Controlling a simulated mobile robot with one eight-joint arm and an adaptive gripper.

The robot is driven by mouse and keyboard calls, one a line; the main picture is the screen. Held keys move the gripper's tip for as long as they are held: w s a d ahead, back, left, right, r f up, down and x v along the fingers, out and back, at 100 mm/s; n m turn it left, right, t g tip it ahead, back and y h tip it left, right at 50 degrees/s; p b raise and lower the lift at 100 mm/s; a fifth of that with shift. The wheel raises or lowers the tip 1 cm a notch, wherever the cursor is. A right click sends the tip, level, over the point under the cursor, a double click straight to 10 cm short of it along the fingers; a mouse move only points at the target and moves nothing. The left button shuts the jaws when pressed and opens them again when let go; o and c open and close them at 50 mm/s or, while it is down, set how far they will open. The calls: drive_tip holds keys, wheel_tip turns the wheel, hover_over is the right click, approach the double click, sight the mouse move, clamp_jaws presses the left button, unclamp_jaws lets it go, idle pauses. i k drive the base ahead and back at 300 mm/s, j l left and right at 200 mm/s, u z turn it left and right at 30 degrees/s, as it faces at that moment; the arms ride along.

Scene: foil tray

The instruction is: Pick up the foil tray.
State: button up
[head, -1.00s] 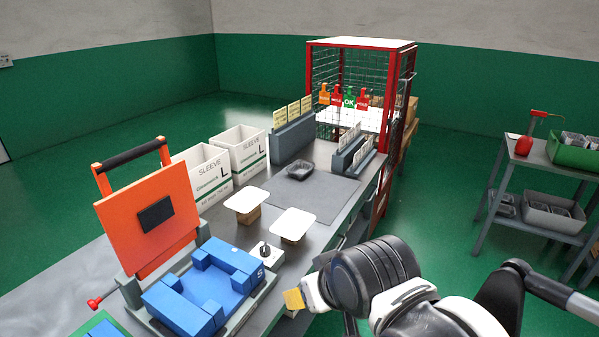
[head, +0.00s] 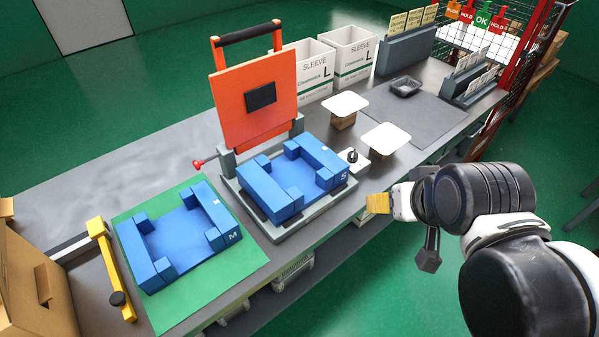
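A small dark grey rectangular tray (head: 405,87), open at the top, lies on the grey mat (head: 440,118) at the far right part of the workbench. It is the only loose open tray I see on the bench, and I cannot tell from its look whether it is foil. My arm comes in from the lower right. My gripper (head: 380,203) is at its left end, by a tan-yellow piece, in front of the bench's near edge. It is well apart from the tray. Its fingers are not clear enough to tell open from shut.
White plates on brown blocks (head: 343,121) stand between the tray and the blue S fixture (head: 292,180) with its raised orange lid. A blue M fixture (head: 180,238) and cardboard box (head: 35,285) are left.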

sight(406, 85)
drive_tip(key=i+l+u, duration=0.1)
drive_tip(key=i+l, duration=0.25)
drive_tip(key=i+l+u, duration=0.1)
drive_tip(key=i+l, duration=0.2)
drive_tip(key=i+l+u, duration=0.1)
drive_tip(key=i+l, duration=0.2)
drive_tip(key=l, duration=0.2)
drive_tip(key=i+l+u, duration=0.15)
drive_tip(key=i+l, duration=0.15)
drive_tip(key=l, duration=0.15)
drive_tip(key=i+l+u, duration=0.1)
drive_tip(key=i+l, duration=0.15)
drive_tip(key=l, duration=0.2)
